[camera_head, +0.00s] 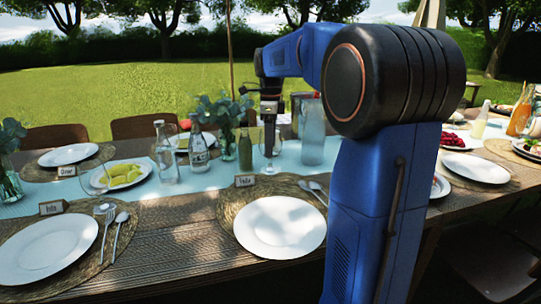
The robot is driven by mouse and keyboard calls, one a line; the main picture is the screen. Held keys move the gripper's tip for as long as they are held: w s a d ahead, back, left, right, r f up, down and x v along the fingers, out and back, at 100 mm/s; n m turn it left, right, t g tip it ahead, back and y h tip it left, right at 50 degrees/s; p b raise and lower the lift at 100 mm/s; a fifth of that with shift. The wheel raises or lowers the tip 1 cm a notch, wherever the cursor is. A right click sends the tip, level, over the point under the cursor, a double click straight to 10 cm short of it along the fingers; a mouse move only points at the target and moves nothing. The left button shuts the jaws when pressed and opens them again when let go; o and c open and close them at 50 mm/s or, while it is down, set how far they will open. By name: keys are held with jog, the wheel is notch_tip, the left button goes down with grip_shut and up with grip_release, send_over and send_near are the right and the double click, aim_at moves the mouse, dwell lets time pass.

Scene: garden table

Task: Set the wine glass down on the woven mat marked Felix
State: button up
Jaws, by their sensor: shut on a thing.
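My gripper (270,122) is above the far middle of the table, pointing down, and shut on a clear wine glass (270,148). The glass looks upright; I cannot tell if its foot touches the table. A round woven mat (229,222) lies nearer, below the glass in the picture. It bears a white plate (279,227), with a fork and spoon (314,190) at its right. A name card (245,181) stands at its back left edge; its small writing may read Felix.
Two glass bottles (197,152), a green bottle (245,150) and a tall tumbler (312,132) stand around the held glass. Another woven mat (20,284) with a plate is at left.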

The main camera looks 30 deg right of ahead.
jog(key=shift+f, duration=1.9)
jog(key=shift+f, duration=0.1)
jog(key=o, duration=1.1)
notch_tip(320, 180, up, 12)
jog(key=shift+r, duration=0.1)
jog(key=shift+s, duration=0.1)
